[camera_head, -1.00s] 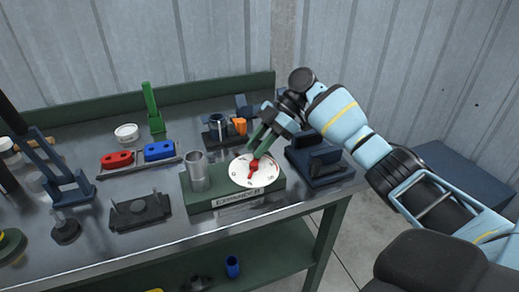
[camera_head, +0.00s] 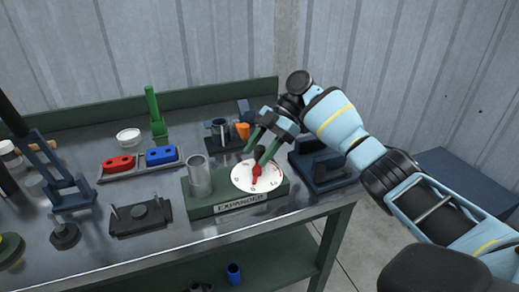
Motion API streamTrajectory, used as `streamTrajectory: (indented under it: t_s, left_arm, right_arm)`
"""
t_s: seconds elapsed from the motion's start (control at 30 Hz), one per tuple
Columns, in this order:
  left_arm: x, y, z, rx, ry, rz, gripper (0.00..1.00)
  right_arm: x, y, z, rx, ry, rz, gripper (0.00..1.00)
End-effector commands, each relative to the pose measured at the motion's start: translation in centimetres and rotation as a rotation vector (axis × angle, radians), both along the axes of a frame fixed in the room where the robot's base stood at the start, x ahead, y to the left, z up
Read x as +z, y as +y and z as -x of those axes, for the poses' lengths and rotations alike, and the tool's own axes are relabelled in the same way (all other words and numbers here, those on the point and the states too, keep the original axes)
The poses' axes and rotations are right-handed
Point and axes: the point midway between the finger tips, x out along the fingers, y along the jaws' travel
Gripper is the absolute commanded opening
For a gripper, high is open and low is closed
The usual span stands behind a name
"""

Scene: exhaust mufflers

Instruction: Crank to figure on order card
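The green expander block (camera_head: 205,210) stands on the bench's right part, with a label reading "EXPANDER" on its front. On its top lie a white numbered dial (camera_head: 241,177) and a red crank pointer (camera_head: 256,180), which points toward the front edge. My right gripper (camera_head: 255,160) reaches down from the right, its two green fingers apart at the crank's far end. Whether they press on the crank is too small to tell. The dial's figures are too small to read surely. I cannot make out an order card. My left gripper is not in view.
A grey tube (camera_head: 199,175) stands upright on the block's left. A dark blue fixture (camera_head: 325,172) sits close on the right. Behind are a dark holder with an orange piece (camera_head: 242,131) and a green upright (camera_head: 155,115). A tray with red and blue blocks (camera_head: 162,156) lies left.

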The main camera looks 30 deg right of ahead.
Motion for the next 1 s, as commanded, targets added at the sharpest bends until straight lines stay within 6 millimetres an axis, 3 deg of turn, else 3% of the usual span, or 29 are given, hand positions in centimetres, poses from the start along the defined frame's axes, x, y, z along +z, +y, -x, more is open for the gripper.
streamTrajectory:
  t_s: [0.33,0.73,1.0]
  left_arm:
    - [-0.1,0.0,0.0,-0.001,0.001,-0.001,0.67]
    - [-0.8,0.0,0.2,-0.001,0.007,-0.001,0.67]
    - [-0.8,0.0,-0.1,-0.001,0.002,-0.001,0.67]
  right_arm:
    - [0.5,-0.4,-0.1,-0.001,-0.003,-0.001,0.49]
    - [4.6,-4.5,-0.2,-0.002,-0.002,-0.001,0.49]
    - [5.6,-5.5,-0.2,0.0,0.0,-0.001,0.49]
